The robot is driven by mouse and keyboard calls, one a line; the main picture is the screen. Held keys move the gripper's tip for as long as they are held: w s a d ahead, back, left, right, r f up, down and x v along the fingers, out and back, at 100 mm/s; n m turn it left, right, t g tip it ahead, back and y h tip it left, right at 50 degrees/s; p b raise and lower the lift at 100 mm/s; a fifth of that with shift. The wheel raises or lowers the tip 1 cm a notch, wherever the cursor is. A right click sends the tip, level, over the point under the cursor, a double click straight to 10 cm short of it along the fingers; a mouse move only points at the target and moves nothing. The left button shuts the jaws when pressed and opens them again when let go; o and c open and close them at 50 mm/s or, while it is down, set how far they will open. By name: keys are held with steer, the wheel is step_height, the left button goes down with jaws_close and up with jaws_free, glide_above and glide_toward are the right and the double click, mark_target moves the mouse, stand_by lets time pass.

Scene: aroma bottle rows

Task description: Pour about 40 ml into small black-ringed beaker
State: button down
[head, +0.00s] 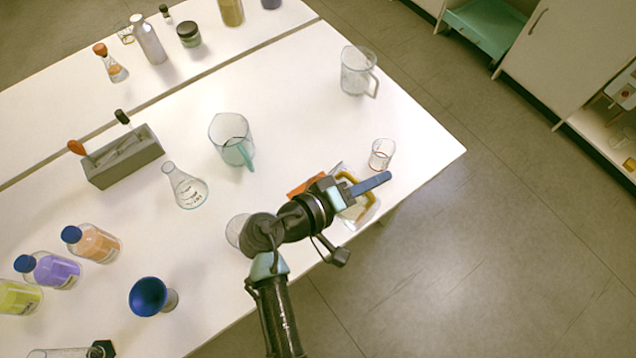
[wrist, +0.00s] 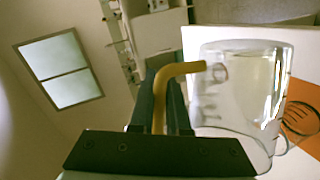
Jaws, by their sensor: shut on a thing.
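My gripper (head: 374,186) is shut on the yellow handle of a clear glass jug (head: 364,214), near the table's right front edge. In the wrist view the handle (wrist: 159,98) runs between the fingers, and the jug's clear body (wrist: 232,85) is at the right. I cannot tell how much liquid it holds or how far it tilts. A small clear beaker (head: 382,153) with a dark line around it stands upright on the table, just beyond the gripper and apart from it. Another clear round vessel (head: 236,230) is partly hidden by my arm.
An orange patterned sheet (head: 303,187) lies by my wrist. A teal-handled jug (head: 231,138), another clear jug (head: 357,70), a flask (head: 185,187) and a grey rack (head: 122,158) stand on the white table. Colored bottles (head: 92,243) and a blue funnel (head: 150,296) are at the left.

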steer(key=shift+w+a+r+n, duration=0.35)
steer(key=shift+a+r+n, duration=0.1)
steer(key=shift+n, duration=0.05)
stand_by(0.3)
steer(key=shift+s+d+h, duration=0.15)
steer(key=shift+d+h, duration=0.15)
stand_by(0.4)
steer(key=shift+w+a+r+n+h+p, duration=0.3)
steer(key=shift+a+r+n+p, duration=0.1)
steer(key=shift+a, duration=0.05)
stand_by(1.6)
steer(key=shift+s+d+f+m+y+b, duration=0.4)
steer(key=shift+s+d+f+m+y, duration=0.3)
steer(key=shift+s+d+f+m, duration=0.35)
steer(key=shift+d+r+m, duration=0.25)
steer(key=shift+d, duration=0.05)
steer(key=s+d+f+m+t+y+b, duration=0.2)
steer(key=d+f+m+y+b, duration=0.1)
steer(key=f+m+b, duration=0.1)
steer(key=s+d+f+m+t+y+b, duration=0.2)
steer(key=d+f+m+b, duration=0.1)
steer(key=f+b, duration=0.4)
steer(key=shift+s+f+m+y, duration=0.4)
steer(key=shift+f+m, duration=0.3)
steer(key=shift+f, duration=0.35)
